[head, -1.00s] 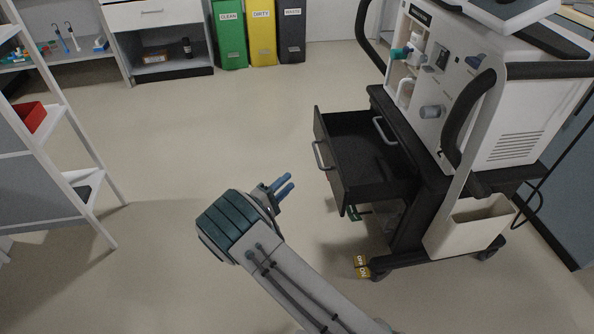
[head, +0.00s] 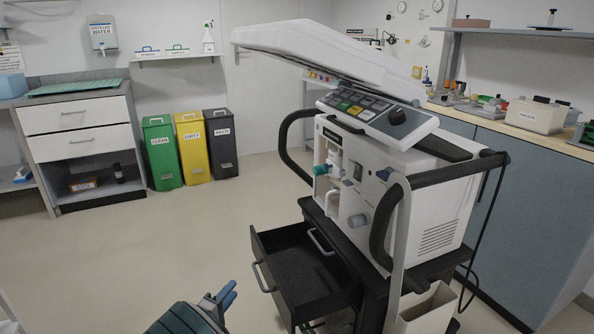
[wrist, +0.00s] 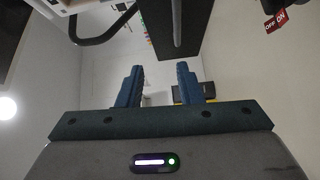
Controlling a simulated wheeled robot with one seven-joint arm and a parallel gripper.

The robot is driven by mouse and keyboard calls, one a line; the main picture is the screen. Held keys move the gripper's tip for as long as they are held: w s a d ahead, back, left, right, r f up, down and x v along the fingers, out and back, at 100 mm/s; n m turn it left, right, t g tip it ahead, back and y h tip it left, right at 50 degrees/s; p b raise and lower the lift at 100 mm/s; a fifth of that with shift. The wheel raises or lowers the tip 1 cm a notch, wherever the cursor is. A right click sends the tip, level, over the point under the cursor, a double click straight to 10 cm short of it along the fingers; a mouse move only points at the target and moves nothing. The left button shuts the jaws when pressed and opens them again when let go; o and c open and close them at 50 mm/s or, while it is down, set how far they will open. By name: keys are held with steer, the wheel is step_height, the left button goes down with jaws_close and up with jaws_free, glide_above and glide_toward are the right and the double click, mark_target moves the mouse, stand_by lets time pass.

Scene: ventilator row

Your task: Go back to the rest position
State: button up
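My gripper (head: 221,298) is at the bottom of the head view, to the left of the ventilator's open drawer and apart from it. In the wrist view my gripper (wrist: 158,88) has its two blue fingers spread with a clear gap and nothing between them. The white ventilator (head: 437,205) stands on a dark cart at the right. Its black drawer (head: 262,278) is pulled out and looks empty. Most of my arm is cut off by the lower edge of the head view.
Green (head: 161,153), yellow (head: 192,148) and dark (head: 221,144) bins stand at the back wall beside a white drawer cabinet (head: 75,117). A blue-grey counter (head: 530,200) runs along the right. The floor (head: 130,250) between cabinet and cart is clear.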

steer(key=w+d+r+m+g+y+p, duration=0.1)
steer(key=w+d+r+y+p, duration=0.15)
steer(key=r, duration=0.65)
steer(key=w+d+r+m+g+y+p, duration=0.2)
steer(key=d+r+y+p, duration=0.15)
steer(key=r, duration=0.45)
steer(key=w+d+r+m+g+y+p, duration=0.1)
steer(key=w+d+r+y+p, duration=0.2)
steer(key=r, duration=0.6)
steer(key=s+d+r+m+g+y+p, duration=0.1)
steer(key=s+d+r+p, duration=0.25)
steer(key=r, duration=0.25)
steer(key=s+d+r+m+g+p, duration=0.1)
steer(key=s+d+r+g+p, duration=0.15)
steer(key=s+d+r, duration=0.2)
steer(key=s+d+r+m+g+h+p, duration=0.1)
steer(key=s+d+r+m+g+p, duration=0.1)
steer(key=s+d, duration=0.4)
steer(key=s+d+r+m+g+h+p, duration=0.1)
steer(key=s+d+r+p, duration=0.4)
steer(key=s, duration=0.8)
steer(key=s+d+r+m+g+p, duration=0.3)
steer(key=s+d+r+p, duration=0.1)
steer(key=s+d, duration=0.4)
steer(key=shift+s+r+m+h, duration=0.3)
steer(key=shift+s+m+h, duration=0.1)
steer(key=shift+s, duration=0.45)
